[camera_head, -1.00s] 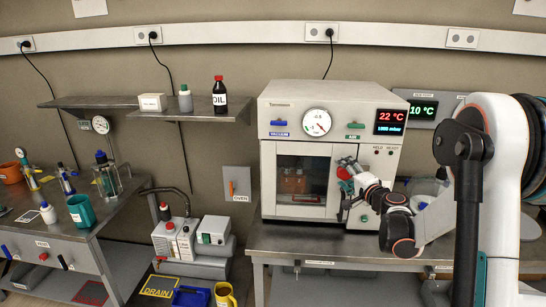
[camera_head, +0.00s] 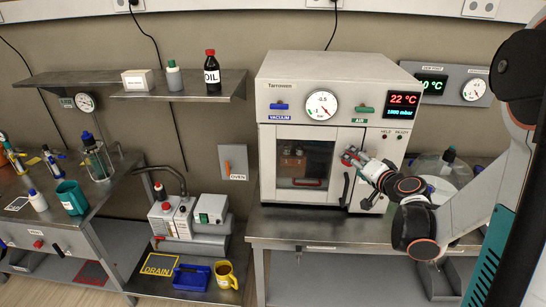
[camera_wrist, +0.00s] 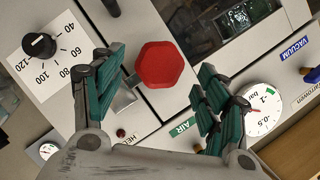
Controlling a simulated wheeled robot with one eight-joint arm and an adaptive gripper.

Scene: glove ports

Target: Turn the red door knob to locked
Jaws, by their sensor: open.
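The red door knob (camera_wrist: 165,64) is a hexagonal knob on the oven front by the door's edge. In the wrist view it lies between the two fingers of my gripper (camera_wrist: 160,72), with gaps on both sides; I cannot tell how far beyond the fingertips it is. My gripper is open. In the head view my gripper (camera_head: 353,156) is at the right edge of the oven door (camera_head: 303,164), over the knob, which it largely hides. The door looks closed. No lock marking beside the knob is readable.
The oven (camera_head: 330,115) stands on a metal bench (camera_head: 290,228). A black handle (camera_head: 346,188) is just below my gripper. A black dial (camera_wrist: 39,46), a gauge (camera_wrist: 264,108) and the AIR and VACUUM valves are near. A glass vessel (camera_head: 442,168) stands to the right.

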